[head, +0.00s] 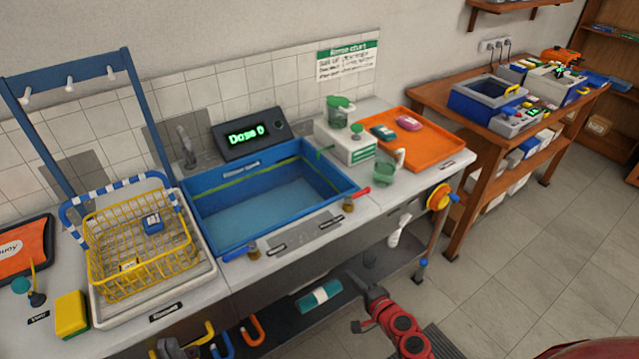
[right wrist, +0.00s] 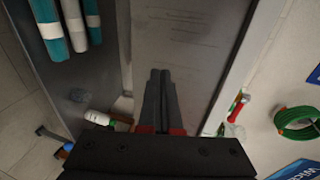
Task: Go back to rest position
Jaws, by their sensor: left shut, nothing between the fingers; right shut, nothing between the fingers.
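My right gripper (head: 355,280) is in front of the counter at the lower middle of the head view, with its red arm behind it. The right wrist view shows its two dark fingers (right wrist: 160,78) together, with nothing between them. Most of the left arm is out of frame.
The counter carries a yellow wire basket (head: 140,255), a blue basin (head: 215,232) and an orange tray (head: 432,155). Coloured hooks (head: 252,330) hang at its front, and a lower shelf holds a teal roll (head: 318,296). Floor at right (head: 540,260) is clear.

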